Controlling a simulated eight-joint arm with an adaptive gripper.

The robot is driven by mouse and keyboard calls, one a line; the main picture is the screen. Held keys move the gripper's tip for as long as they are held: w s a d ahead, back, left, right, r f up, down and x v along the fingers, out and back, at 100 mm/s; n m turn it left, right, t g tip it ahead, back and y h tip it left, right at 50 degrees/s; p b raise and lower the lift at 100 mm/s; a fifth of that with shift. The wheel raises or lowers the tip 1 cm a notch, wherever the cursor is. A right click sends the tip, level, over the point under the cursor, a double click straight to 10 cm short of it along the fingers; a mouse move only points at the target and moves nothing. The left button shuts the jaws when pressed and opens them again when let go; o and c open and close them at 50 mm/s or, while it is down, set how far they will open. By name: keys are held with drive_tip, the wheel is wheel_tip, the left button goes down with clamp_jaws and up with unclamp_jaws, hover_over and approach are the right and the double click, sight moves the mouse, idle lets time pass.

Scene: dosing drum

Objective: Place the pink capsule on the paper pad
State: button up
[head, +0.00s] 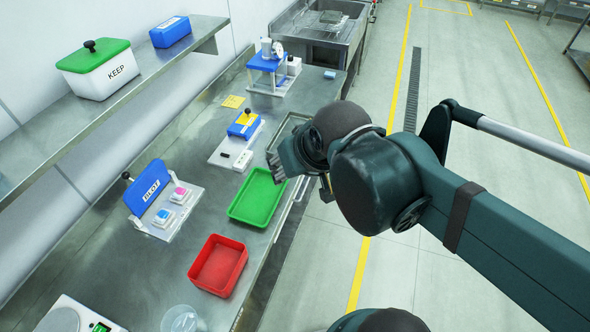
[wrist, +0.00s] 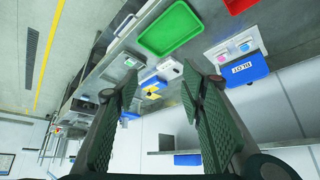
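A small pink piece (head: 180,192), which may be the pink capsule, sits on a white block of the station with the blue BLOT panel (head: 150,187). It also shows in the wrist view (wrist: 245,46). A similar blue piece (head: 163,215) sits beside it. I cannot tell which surface is the paper pad; a yellow square (head: 233,102) lies flat farther back on the bench. My gripper (head: 277,168) is above the bench's right edge, near the green tray and well apart from the pink piece. In the wrist view its fingers (wrist: 160,88) are spread with nothing between them.
A green tray (head: 233,207) and a red tray (head: 195,270) lie along the bench's front edge. A device with a blue top (head: 243,123) and a blue-and-white stand (head: 266,62) stand behind. A shelf holds the KEEP box (head: 100,82).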

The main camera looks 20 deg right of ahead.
drive_tip(key=shift+s+d+f, duration=0.25)
drive_tip(key=shift+s+f, duration=0.05)
drive_tip(key=shift+s, duration=0.25)
idle(1.1)
